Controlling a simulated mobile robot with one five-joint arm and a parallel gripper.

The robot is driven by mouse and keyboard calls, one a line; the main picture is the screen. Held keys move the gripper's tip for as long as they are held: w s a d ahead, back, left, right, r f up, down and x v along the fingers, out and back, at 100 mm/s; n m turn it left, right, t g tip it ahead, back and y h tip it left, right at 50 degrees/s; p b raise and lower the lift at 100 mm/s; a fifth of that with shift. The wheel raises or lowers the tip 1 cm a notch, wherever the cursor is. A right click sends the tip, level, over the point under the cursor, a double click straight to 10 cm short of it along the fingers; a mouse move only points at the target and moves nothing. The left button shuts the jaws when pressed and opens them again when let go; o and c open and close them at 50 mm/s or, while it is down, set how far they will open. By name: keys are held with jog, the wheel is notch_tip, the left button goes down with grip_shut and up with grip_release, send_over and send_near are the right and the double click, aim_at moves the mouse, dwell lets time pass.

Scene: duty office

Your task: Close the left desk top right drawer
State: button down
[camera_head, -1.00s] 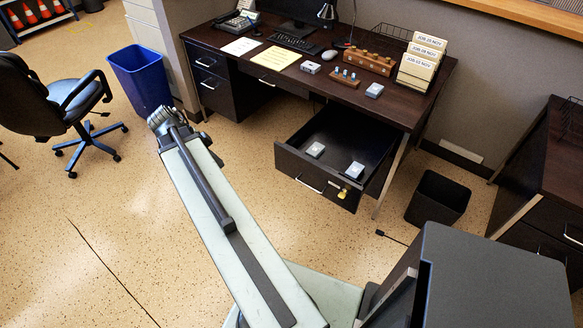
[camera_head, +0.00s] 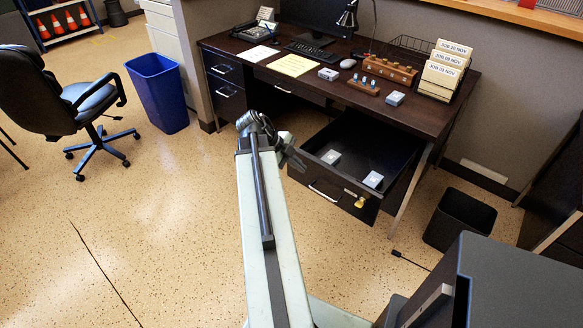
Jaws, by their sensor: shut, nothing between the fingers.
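The top right drawer (camera_head: 318,189) of the dark wood desk (camera_head: 440,112) stands pulled out. Two small grey boxes lie in it, a left one (camera_head: 331,158) and a right one (camera_head: 373,179). Its front has a silver handle, and a yellow tag or key (camera_head: 360,201) hangs at its right end. My arm reaches up the middle of the picture. My gripper (camera_head: 294,161) shows partly past the arm's end, just left of the drawer's near left corner. It is shut and empty. Whether it touches the drawer cannot be told.
A blue bin (camera_head: 158,92) and an office chair (camera_head: 70,95) stand on the left. A black bin (camera_head: 460,218) stands right of the desk. Another dark desk (camera_head: 556,190) is at the right edge.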

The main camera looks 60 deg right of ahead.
aim_at(316, 167)
jog(key=shift+s+d+f+p, duration=0.1)
jog(key=shift+s+d, duration=0.15)
jog(key=shift+d, duration=0.45)
jog(key=shift+s+d+f+p, duration=0.15)
jog(key=shift+s+d, duration=0.1)
jog(key=shift+d, duration=0.5)
jog(key=shift+s+d+f+p, duration=0.1)
jog(key=shift+s+d, duration=0.15)
jog(key=shift+d, duration=0.45)
jog(key=shift+d, duration=0.1)
